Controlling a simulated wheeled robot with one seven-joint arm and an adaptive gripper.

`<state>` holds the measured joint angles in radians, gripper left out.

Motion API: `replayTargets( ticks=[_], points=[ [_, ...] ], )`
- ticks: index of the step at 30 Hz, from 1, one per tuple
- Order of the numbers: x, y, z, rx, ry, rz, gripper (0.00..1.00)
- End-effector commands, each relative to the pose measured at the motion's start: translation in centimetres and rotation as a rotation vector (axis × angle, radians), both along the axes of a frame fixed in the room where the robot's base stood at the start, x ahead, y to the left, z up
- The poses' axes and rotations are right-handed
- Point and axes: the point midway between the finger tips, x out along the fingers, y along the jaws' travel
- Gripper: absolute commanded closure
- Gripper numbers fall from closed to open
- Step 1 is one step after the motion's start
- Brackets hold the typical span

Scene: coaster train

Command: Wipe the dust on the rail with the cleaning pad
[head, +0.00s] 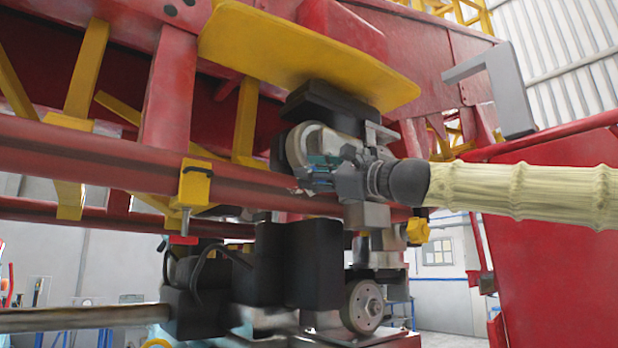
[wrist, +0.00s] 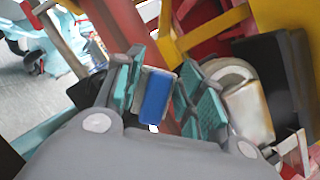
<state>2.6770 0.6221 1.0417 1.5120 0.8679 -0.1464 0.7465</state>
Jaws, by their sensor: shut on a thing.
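My gripper (head: 318,172) is in front of the long red rail (head: 100,163), close to it, under the yellow plate. In the wrist view, my gripper (wrist: 158,92) has its teal finger pads on both sides of a blue cleaning pad (wrist: 156,97) with a pale edge, and is shut on it. In the head view the pad cannot be made out among the fingers. Whether the pad touches the rail cannot be told. No dust can be made out on the visible part of the rail.
A yellow clamp (head: 193,186) grips the rail left of my gripper. A yellow plate (head: 300,58) overhangs above. Black boxes and a wheel (head: 363,306) sit below. A grey bracket (head: 495,85) stands at upper right, above a red panel (head: 550,215).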

Motion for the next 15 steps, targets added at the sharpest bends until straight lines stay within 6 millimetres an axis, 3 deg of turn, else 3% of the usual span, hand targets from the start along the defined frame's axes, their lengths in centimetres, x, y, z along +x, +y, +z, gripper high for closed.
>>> replayTargets(
  ticks=[8,15],
  points=[
    [0.3,0.3,0.0,0.0,0.0,0.0,0.8],
    [1.7,1.3,0.0,0.001,0.0,0.002,0.8]
  ],
)
